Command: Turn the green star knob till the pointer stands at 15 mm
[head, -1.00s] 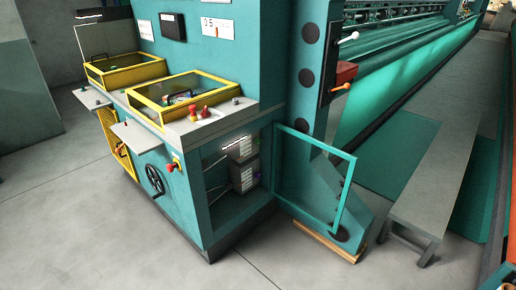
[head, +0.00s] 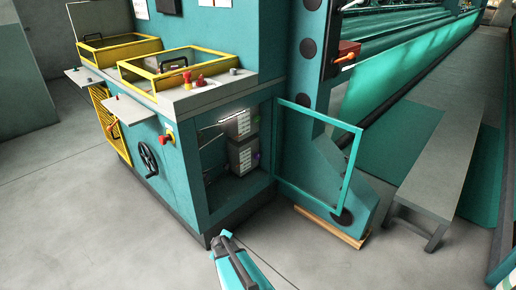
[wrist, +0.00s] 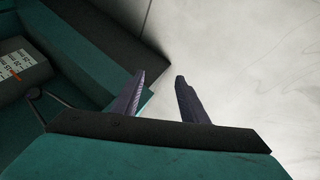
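Two grey boxes with white labels, an upper one (head: 240,124) and a lower one (head: 243,157), sit inside the open cabinet in the head view. Small coloured spots show at their right edges, too small to tell which is the green star knob. In the wrist view a white scale plate (wrist: 22,64) with printed numbers and an orange mark lies at the left edge; no pointer can be made out. My gripper (wrist: 160,76) is open with nothing between its fingers. In the head view my gripper (head: 224,238) is low in front of the cabinet, apart from the boxes.
The teal-framed door (head: 352,180) stands open to the right of the cabinet opening. A black handwheel (head: 148,160) and a red-and-yellow switch (head: 167,136) are on the left front. A grey bench (head: 440,160) stands at right. The floor in front is clear.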

